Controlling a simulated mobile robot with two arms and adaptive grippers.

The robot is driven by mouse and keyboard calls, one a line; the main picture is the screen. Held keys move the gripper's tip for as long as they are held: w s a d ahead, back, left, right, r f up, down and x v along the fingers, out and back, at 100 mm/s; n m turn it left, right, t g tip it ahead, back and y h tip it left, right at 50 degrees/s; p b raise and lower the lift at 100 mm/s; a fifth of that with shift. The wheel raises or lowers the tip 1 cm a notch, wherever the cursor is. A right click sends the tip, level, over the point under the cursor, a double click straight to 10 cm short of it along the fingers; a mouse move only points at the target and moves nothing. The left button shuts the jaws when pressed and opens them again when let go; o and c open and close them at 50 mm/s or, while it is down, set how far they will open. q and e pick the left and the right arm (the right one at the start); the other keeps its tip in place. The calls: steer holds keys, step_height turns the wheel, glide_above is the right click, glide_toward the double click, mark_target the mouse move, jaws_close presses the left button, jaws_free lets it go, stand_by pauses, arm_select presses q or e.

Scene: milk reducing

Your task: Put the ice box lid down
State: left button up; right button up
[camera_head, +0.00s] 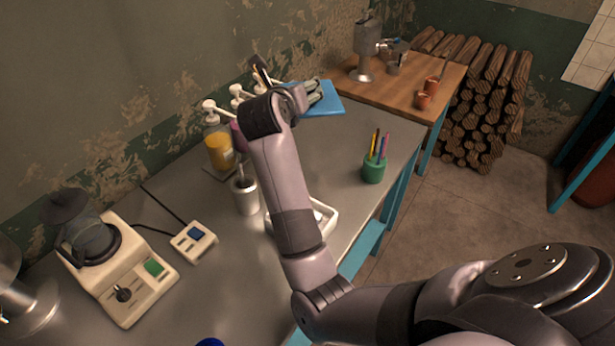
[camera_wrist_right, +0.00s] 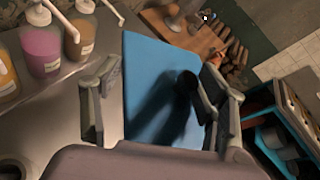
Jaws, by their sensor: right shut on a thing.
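The ice box lid (camera_head: 328,103) is a flat blue panel at the far end of the grey table. It also shows in the right wrist view (camera_wrist_right: 148,65), between the two fingers, with dark shadows across it. My right gripper (camera_head: 310,92) is at the lid's left part in the head view and is shut on it; the fingers also show on both sides of it in the right wrist view (camera_wrist_right: 155,95). The exact grip is partly hidden, and I cannot tell whether the lid touches the table. My left gripper is in neither view.
Pump bottles (camera_head: 218,145) stand along the wall side. A green pen cup (camera_head: 374,168) stands near the table's right edge. A metal cup (camera_head: 245,195), a white tray (camera_head: 329,222) and a stirrer base (camera_head: 123,280) are nearer. A wooden table (camera_head: 440,75) stands beyond.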

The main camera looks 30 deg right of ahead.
step_height(320, 180, down, 19)
steer(key=shift+r+p, duration=0.1)
steer(key=shift+p, duration=0.7)
steer(key=shift+f, duration=0.3)
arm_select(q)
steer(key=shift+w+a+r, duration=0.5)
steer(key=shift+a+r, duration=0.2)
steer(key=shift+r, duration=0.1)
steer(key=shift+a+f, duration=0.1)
arm_select(e)
steer(key=shift+f, duration=0.15)
steer(key=shift+f+b, duration=0.3)
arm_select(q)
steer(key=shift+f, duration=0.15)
arm_select(e)
steer(key=o, duration=1.1)
